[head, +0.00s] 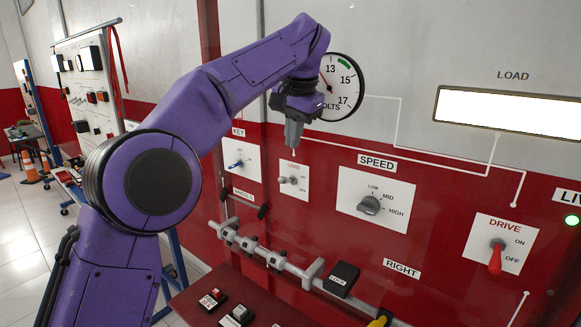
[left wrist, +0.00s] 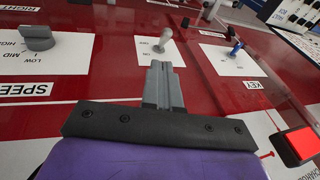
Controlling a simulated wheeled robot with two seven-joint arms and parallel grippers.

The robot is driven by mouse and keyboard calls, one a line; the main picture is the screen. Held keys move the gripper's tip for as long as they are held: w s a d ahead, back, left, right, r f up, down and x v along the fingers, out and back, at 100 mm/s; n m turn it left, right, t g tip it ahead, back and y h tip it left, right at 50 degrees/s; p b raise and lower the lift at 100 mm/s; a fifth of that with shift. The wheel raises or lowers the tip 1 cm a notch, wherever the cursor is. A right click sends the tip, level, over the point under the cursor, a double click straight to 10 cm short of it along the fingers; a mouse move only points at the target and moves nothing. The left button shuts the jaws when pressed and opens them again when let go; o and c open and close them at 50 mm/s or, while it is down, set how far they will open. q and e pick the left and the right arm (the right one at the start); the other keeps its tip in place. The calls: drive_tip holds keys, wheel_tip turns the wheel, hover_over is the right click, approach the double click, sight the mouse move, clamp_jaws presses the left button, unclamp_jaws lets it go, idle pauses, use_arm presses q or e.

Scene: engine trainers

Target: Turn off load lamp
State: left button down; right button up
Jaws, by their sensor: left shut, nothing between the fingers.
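The load lamp (head: 510,110) is a wide rectangle under the word LOAD at the upper right, and it glows bright white. The load switch (head: 289,180) is a small light-grey toggle on a white plate in the red panel. It also shows in the left wrist view (left wrist: 162,42), just beyond my fingertips. My left gripper (head: 293,142) is shut and empty, pointing down above the load switch in the head view. In the left wrist view its grey fingers (left wrist: 163,75) are together and look apart from the toggle. My right gripper is not in view.
Beside the load switch are a blue key switch (head: 236,164), the grey speed knob (head: 369,205) and the red drive lever (head: 495,258). A round voltmeter (head: 343,87) sits above. A metal rail (head: 272,258) and a red shelf with black-boxed buttons (head: 237,315) jut out below.

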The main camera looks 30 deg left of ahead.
sight(288, 180)
use_arm(q)
drive_tip(key=x, duration=0.8)
drive_tip(key=shift+a+f, duration=0.15)
drive_tip(key=shift+w+f, duration=0.1)
drive_tip(key=shift+f, duration=0.1)
